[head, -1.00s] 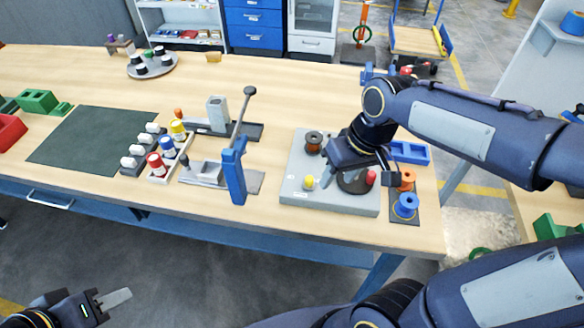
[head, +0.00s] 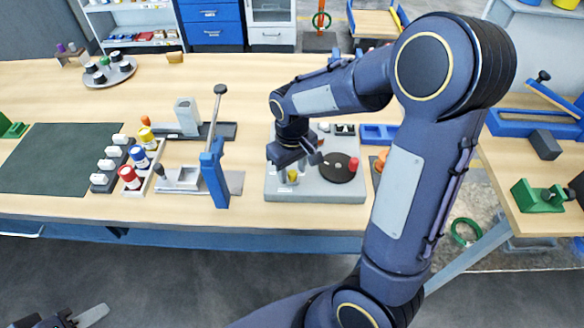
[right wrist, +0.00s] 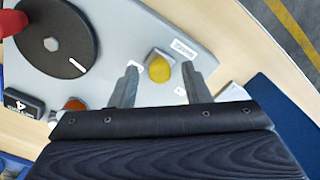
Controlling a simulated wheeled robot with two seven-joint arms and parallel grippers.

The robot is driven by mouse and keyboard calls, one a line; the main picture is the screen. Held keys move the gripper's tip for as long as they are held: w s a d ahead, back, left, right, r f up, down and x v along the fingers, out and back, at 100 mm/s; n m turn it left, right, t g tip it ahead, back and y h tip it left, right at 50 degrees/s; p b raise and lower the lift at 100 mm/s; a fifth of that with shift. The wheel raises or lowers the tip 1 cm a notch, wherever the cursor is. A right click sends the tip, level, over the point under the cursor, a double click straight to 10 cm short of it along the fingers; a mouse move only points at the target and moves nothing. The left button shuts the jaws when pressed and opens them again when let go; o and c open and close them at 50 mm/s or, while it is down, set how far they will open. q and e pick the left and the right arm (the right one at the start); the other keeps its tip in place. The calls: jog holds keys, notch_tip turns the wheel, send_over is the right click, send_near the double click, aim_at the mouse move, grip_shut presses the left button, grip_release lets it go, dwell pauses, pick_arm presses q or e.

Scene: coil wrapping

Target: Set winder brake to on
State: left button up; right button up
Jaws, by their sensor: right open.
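The winder is a grey base plate (head: 330,190) with a black disc (head: 338,168) that carries a red knob (head: 325,164). A yellow knob (head: 292,175) stands near the plate's front left corner. In the right wrist view the yellow knob (right wrist: 160,68) sits on a light mount between two small white labels, too small to read. My right gripper (right wrist: 162,84) is open, with one finger on each side of the yellow knob in that view; contact is not visible. My left gripper (head: 88,316) is at the bottom left, away from the table, only partly in view.
A lever press with a blue post (head: 214,178) stands left of the winder. A blue tray (head: 377,134) and an orange spool (head: 381,160) lie to its right, partly behind my right arm. Red, blue and yellow pots stand further left, beside a dark green mat (head: 58,158).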

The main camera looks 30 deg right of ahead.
aim_at(277, 181)
jog(key=shift+f, duration=0.1)
grip_shut()
dwell(0.3)
jog(key=w+a, duration=0.2)
jog(key=a, duration=0.1)
grip_release()
jog(key=shift+a, duration=0.15)
